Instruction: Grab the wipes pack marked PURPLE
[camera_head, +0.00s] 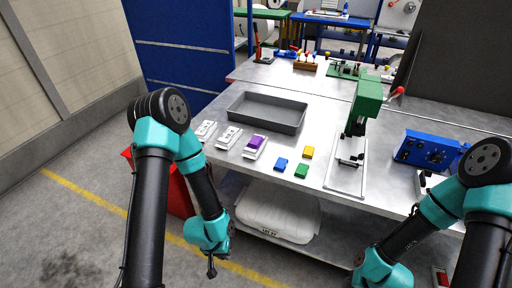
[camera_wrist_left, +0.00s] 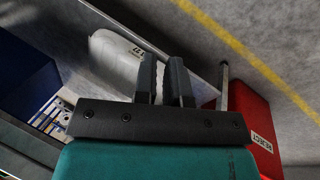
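A purple pack (camera_head: 256,142) lies on the third white holder (camera_head: 253,154) at the near left of the metal table; any lettering is too small to read. A blue pack (camera_head: 281,164), a green pack (camera_head: 301,171) and a yellow pack (camera_head: 308,152) lie to its right. My left gripper (camera_head: 212,270) hangs below the table's front edge, apart from the packs. In the left wrist view its two fingers (camera_wrist_left: 165,84) stand apart with an empty gap. My right arm enters at lower right; its gripper is out of frame.
A grey tray (camera_head: 267,112) lies behind the packs. Two more white holders (camera_head: 229,137) stand left of the purple one. A green press (camera_head: 368,97) and a blue box (camera_head: 430,149) stand to the right. A red bin (camera_wrist_left: 252,125) marked REJECT is near my left gripper.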

